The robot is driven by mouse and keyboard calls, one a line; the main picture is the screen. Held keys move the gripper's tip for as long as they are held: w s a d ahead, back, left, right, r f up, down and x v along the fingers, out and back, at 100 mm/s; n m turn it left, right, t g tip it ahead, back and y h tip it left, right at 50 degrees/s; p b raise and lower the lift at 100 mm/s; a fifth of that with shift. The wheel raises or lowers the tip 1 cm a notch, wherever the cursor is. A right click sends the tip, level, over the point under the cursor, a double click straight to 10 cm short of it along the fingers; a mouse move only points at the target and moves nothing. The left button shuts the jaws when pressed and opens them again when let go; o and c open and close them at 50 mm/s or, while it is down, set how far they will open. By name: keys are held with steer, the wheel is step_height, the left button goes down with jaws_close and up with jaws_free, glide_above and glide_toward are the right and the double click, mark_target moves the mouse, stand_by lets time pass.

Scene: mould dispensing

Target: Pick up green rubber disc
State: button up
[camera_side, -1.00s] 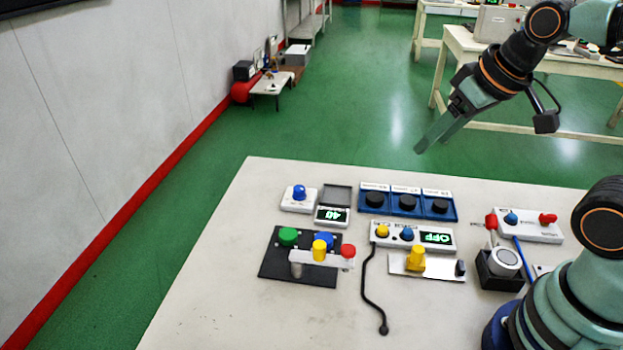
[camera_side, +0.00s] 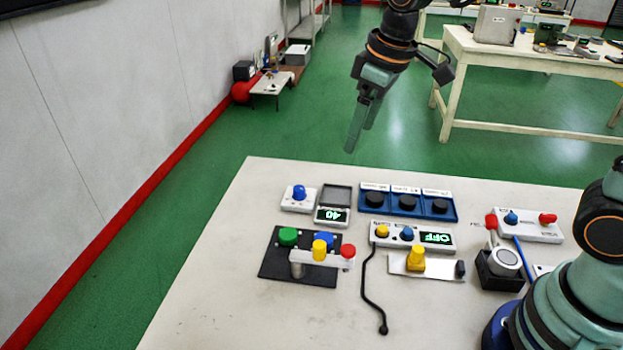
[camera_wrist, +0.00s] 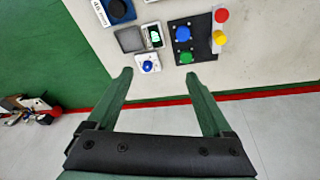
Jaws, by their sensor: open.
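The green rubber disc (camera_side: 288,236) sits at the far left corner of a black plate (camera_side: 272,268) on the white table. In the wrist view the green disc (camera_wrist: 186,58) is in the upper middle, with the blue disc (camera_wrist: 183,34) beside it. My gripper (camera_side: 358,140) is high above the table's far edge, apart from the disc, fingers pointing down. It is open and empty in the wrist view (camera_wrist: 160,80).
A small white box with a blue knob (camera_side: 299,198) and a display unit (camera_side: 332,214) stand just behind the plate. The table's front left is clear.

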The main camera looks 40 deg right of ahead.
steer(key=w+a+f+n+g, duration=0.1)
steer(key=w+a+f+n, duration=0.2)
steer(key=w+a+f, duration=0.2)
steer(key=n+g, duration=0.2)
glide_above(288, 233)
steer(key=shift+h, duration=0.3)
steer(key=f, duration=1.3)
steer(key=shift+d+f, duration=0.15)
steer(key=shift+d, duration=0.1)
steer(key=shift+a+f, duration=0.15)
steer(key=shift+f, duration=1.2)
steer(key=shift+a+f, duration=0.15)
steer(key=shift+f, duration=1.15)
jaws_close()
steer(key=shift+r, duration=0.15)
